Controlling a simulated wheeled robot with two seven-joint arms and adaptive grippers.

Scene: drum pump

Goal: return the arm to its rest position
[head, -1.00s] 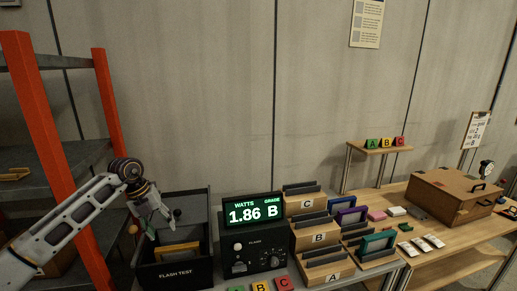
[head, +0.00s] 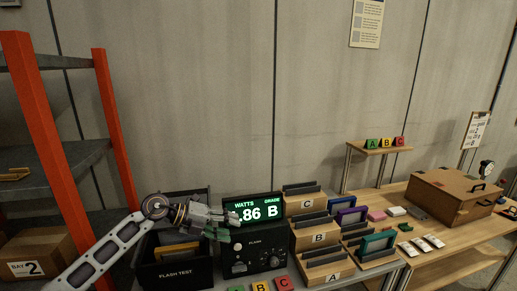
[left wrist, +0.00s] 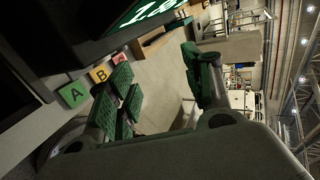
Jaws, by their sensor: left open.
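My left gripper (head: 226,227) is in front of the flash test unit, in the head view, and covers the left edge of its display. Its jaws are apart and empty; the green-padded fingers (left wrist: 165,85) also show in the left wrist view with nothing between them. My left arm reaches in from the lower left of the head view. The right gripper is not in view.
The black FLASH TEST bin (head: 175,273) holds a yellow-framed item (head: 176,252). An orange-posted shelf (head: 108,140) stands at left. A wooden case (head: 455,192) sits on the right table.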

